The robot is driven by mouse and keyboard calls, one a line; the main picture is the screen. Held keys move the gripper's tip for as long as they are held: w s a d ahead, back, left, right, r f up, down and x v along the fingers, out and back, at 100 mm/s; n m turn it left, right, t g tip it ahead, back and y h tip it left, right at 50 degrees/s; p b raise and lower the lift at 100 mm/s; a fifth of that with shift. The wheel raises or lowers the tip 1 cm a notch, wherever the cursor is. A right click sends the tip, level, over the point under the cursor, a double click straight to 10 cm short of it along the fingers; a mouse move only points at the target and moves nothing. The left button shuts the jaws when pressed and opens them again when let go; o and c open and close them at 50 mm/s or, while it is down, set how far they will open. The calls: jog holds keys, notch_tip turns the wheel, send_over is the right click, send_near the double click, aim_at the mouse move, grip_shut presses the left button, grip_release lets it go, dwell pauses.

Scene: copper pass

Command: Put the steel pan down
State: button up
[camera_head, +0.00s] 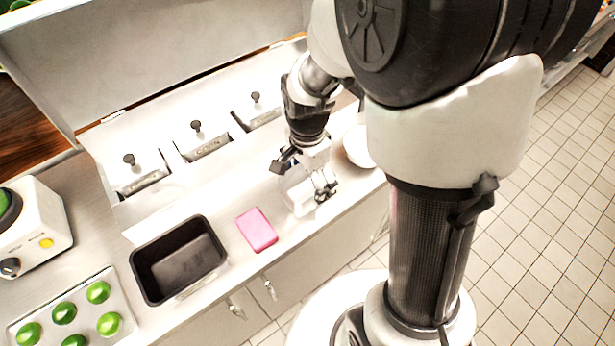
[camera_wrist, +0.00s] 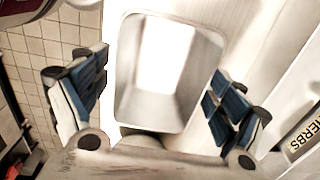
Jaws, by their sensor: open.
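The steel pan (camera_wrist: 128,105) is a shiny rectangular pan with rounded corners, and it looks empty. In the wrist view it lies between the two spread fingers of my gripper (camera_wrist: 158,95), with a gap on the left side and a smaller one on the right. In the head view the pan (camera_head: 299,198) is on the counter near its front edge, partly hidden by my gripper (camera_head: 304,173). My gripper is open above and around it. I cannot tell whether any finger touches the pan.
A pink sponge (camera_head: 257,230) and a black bin (camera_head: 144,279) are left of the pan. Further left are a tray of limes (camera_head: 128,323) and a white machine (camera_head: 42,229). A white bowl (camera_head: 357,147) is close on the right. Lidded wells (camera_head: 197,143) line the back.

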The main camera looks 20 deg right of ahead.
aim_at(307, 195)
dwell(0.3)
notch_tip(307, 195, up, 12)
jog(key=f+p, duration=0.1)
jog(key=p, duration=0.3)
jog(key=s+r+n+t, duration=0.4)
jog(key=s+r+n, duration=0.7)
jog(key=s+n, duration=0.3)
jog(key=shift+s+r+t, duration=0.25)
jog(key=shift+s+t, duration=0.05)
jog(key=shift+s, duration=0.25)
